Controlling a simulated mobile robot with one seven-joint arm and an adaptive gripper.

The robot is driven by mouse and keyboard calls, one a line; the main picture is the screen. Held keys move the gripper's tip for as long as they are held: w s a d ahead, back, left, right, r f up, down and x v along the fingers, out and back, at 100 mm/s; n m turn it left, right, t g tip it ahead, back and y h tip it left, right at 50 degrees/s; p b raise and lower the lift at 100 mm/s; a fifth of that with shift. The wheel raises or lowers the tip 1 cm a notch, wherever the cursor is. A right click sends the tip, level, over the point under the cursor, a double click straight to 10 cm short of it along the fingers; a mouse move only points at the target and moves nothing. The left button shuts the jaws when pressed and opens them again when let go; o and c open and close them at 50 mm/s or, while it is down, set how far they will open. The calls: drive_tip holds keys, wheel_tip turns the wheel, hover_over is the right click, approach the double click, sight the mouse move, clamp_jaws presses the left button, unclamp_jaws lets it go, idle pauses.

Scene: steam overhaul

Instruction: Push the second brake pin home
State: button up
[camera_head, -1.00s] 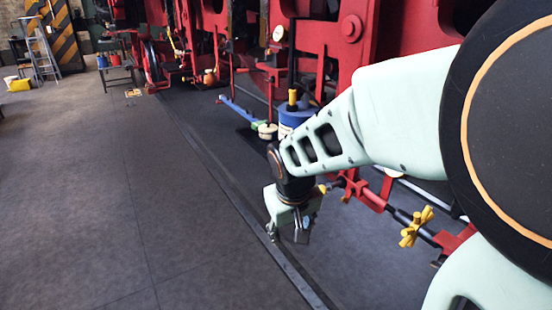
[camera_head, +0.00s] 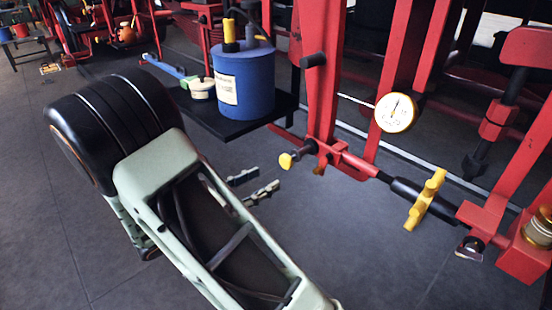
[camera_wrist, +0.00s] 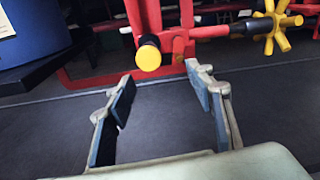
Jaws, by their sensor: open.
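A pin with a round yellow head (camera_head: 286,160) and a dark shank sticks out from a red bracket (camera_head: 328,153) at the foot of a red upright. Its head faces me in the wrist view (camera_wrist: 148,57), just beyond the gap between my fingers, and part of the shank shows between head and bracket in the head view.
A blue drum (camera_head: 243,80) stands on a black shelf (camera_head: 215,119) left of the bracket. A yellow star handwheel (camera_head: 426,200) sits on the rod to the right. A white dial gauge (camera_head: 396,112) hangs above. Open floor lies in front.

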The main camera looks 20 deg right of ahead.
sight(284, 163)
drive_tip(key=shift+n+t, duration=0.4)
drive_tip(key=shift+n, duration=0.1)
drive_tip(key=x, duration=0.3)
drive_tip(key=w+b+x, duration=0.1)
drive_tip(key=x, duration=0.7)
drive_tip(key=shift+w+a, duration=0.25)
drive_tip(key=shift+a, duration=0.1)
drive_tip(key=shift+c, duration=0.7)
clamp_jaws()
